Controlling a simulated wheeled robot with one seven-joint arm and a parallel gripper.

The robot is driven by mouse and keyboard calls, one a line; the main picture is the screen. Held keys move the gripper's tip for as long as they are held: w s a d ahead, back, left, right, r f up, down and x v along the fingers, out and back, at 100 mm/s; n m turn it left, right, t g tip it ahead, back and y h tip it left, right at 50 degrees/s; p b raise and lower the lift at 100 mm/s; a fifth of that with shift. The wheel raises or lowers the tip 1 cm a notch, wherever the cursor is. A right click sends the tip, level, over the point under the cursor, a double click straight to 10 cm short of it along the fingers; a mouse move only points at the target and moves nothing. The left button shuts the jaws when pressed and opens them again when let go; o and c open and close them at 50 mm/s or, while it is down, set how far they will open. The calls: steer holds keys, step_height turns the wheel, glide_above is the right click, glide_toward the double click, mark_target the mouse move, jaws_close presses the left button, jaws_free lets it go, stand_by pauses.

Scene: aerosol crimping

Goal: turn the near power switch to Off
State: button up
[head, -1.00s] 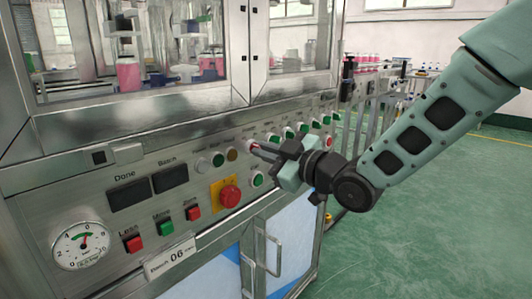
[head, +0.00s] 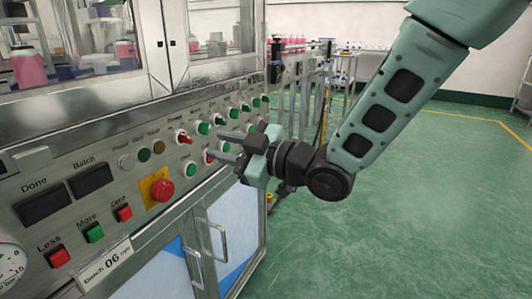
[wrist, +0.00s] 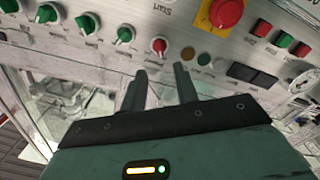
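The near power switch (head: 183,137) is a red knob on a pale round base, under a "Power" label on the sloped steel panel. It also shows in the wrist view (wrist: 159,46), just beyond the fingertips and between their directions. Its exact pointer setting is too small to read. My gripper (head: 218,146) is open and empty, with its two dark fingers apart. The fingers point toward the panel, to the right of the switch in the head view. In the wrist view a visible gap separates the fingertips (wrist: 160,76) from the knob.
A red emergency stop (head: 162,190) on a yellow plate sits below left of the switch. Several green knobs (head: 218,119) run along the panel to its right. Cabinet doors with a protruding handle (head: 216,235) are below. Open green floor lies to the right.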

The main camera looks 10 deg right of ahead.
steer(key=b+v, duration=0.7)
steer(key=v, duration=0.2)
steer(key=shift+s+d, duration=0.25)
steer(key=shift+d, duration=0.05)
steer(key=s+d+f+m+g+h, duration=0.1)
steer(key=s+f+m+g+h, duration=0.15)
steer(key=f+h, duration=0.35)
steer(key=s+f+m+g+h, duration=0.15)
steer(key=f+m+h, duration=0.25)
steer(key=f, duration=0.4)
steer(key=s+d+f+m+g+h, duration=0.15)
steer(key=s+g, duration=0.25)
steer(key=s, duration=0.5)
steer(key=s+d+f+m+g+h, duration=0.1)
steer(key=s+f+g+h, duration=0.15)
steer(key=s, duration=0.65)
step_height(320, 180, up, 33)
steer(key=p, duration=3.3)
steer(key=shift+w+d+f, duration=0.15)
steer(key=shift+w+d, duration=0.05)
steer(key=shift+w, duration=0.25)
